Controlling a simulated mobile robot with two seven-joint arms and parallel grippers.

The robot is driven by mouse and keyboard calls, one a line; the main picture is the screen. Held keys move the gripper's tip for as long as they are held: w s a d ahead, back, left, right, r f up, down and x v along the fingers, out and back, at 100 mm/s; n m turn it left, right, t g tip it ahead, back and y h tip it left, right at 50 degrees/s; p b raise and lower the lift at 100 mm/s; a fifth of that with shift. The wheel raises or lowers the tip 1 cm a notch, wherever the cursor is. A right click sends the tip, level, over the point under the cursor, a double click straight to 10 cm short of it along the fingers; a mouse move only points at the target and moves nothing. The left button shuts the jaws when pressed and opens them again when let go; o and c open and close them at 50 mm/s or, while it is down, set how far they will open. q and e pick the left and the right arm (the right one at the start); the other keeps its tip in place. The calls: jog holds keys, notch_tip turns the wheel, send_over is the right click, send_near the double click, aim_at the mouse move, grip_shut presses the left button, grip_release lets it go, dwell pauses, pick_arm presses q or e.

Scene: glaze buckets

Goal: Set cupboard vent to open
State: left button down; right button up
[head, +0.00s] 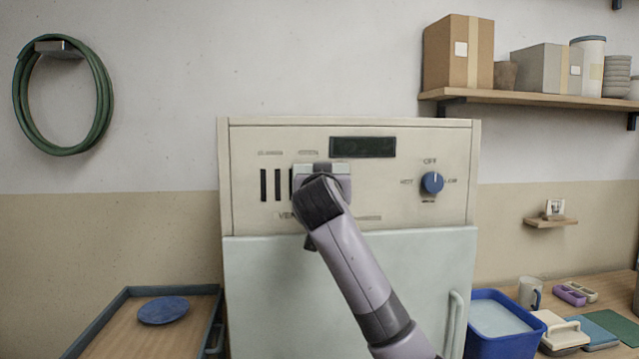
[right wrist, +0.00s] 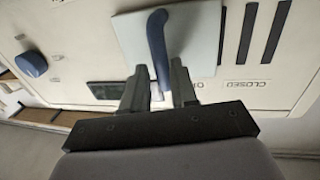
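The cupboard's cream control panel (head: 400,210) has dark vent slots (head: 270,185) at its left. A pale sliding plate (head: 342,168) sits just right of the bare slots, mostly behind my right arm. In the right wrist view, turned upside down, the plate (right wrist: 203,35) carries a blue upright handle (right wrist: 157,45). A "CLOSED" label (right wrist: 251,85) is beside the bare slots (right wrist: 262,32); a second label, partly hidden, starts with "O". My right gripper (right wrist: 158,80) is open, its fingers on either side of the handle's end, with a gap at the left finger. My left gripper is not in view.
A blue dial (head: 432,182) and a dark display (head: 363,147) are on the same panel. The cupboard door (head: 260,290) is shut below. A blue bucket (head: 500,340) stands at the lower right, a table with a blue plate (head: 163,310) at the lower left.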

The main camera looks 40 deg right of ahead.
jog(key=shift+o, duration=0.5)
jog(key=shift+s+d, duration=0.1)
jog(key=shift+d, duration=0.05)
jog(key=b+v, duration=0.1)
jog(key=v, duration=0.6)
jog(key=shift+b, duration=0.35)
